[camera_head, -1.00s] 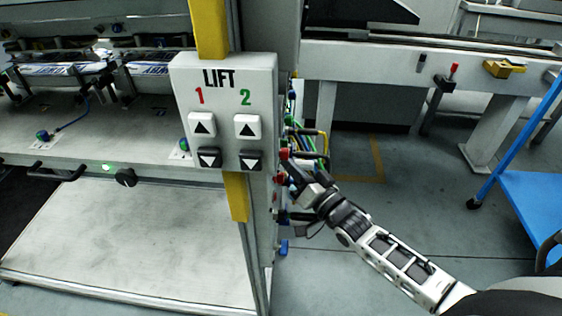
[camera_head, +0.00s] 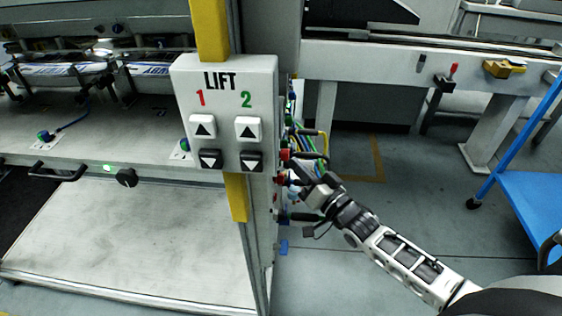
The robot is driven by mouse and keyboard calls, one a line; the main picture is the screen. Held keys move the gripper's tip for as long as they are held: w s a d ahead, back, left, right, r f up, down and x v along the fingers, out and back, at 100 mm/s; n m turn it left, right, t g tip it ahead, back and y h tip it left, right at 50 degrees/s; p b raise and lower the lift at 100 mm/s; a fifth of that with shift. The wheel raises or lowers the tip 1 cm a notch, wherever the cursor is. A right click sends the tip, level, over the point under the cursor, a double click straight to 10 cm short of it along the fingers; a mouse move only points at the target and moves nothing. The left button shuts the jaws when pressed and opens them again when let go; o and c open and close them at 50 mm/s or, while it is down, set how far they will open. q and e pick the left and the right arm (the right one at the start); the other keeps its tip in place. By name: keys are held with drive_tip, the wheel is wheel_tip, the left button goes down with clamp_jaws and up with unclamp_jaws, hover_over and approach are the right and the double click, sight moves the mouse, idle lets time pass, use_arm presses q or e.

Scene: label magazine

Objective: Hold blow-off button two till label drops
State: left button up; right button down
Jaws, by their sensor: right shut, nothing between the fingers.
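My right gripper (camera_head: 300,172) is shut and empty at the right side of the LIFT panel (camera_head: 224,82). Its fingertips point up and left toward a column of small coloured controls on the post's side. A red button (camera_head: 284,154) is close to the fingertips; I cannot tell whether they touch anything. I cannot tell which control is blow-off button two. Blue-and-white labels (camera_head: 60,69) lie in the machine at upper left, and another (camera_head: 150,70) lies nearer the post. My left gripper is not in view.
Cables and fittings (camera_head: 318,142) crowd the post's right side. A blue cart (camera_head: 530,205) stands at the right. Floor between post and cart is open.

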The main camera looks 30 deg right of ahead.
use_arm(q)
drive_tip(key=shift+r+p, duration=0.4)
use_arm(e)
drive_tip(key=s+d, duration=0.1)
drive_tip(key=d, duration=0.2)
drive_tip(key=s+d, duration=0.1)
drive_tip(key=shift+s+d, duration=0.15)
drive_tip(key=shift+s, duration=0.2)
